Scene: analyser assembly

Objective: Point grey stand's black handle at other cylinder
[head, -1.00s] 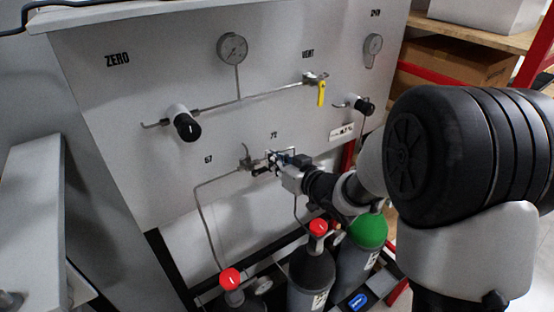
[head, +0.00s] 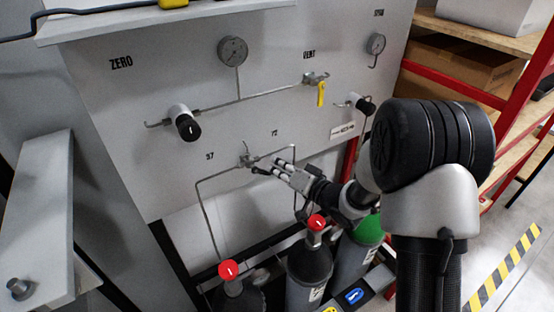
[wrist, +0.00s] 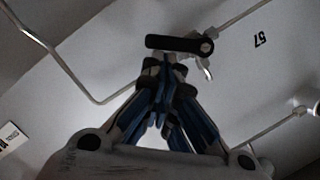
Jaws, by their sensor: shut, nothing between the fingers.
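The black handle (head: 260,171) sits on a small valve (head: 247,160) low on the grey stand's panel (head: 120,130), between the labels 57 and 72. It points right, toward the 72 side; in the wrist view the handle (wrist: 175,44) reaches left from its pivot, away from the 57 label. My gripper (head: 279,165) is shut and empty, its tips just right of the handle. In the wrist view my gripper's tips (wrist: 166,62) overlap the handle's edge; I cannot tell if they touch. Two dark cylinders with red tops, left (head: 235,292) and middle (head: 310,265), stand below.
A green-topped cylinder (head: 368,230) stands right of them. Thin pipes run down from the valve on both sides. Above are a black knob (head: 187,127), a yellow lever (head: 321,93) and a gauge (head: 232,51). A red-framed shelf (head: 500,110) stands at the right.

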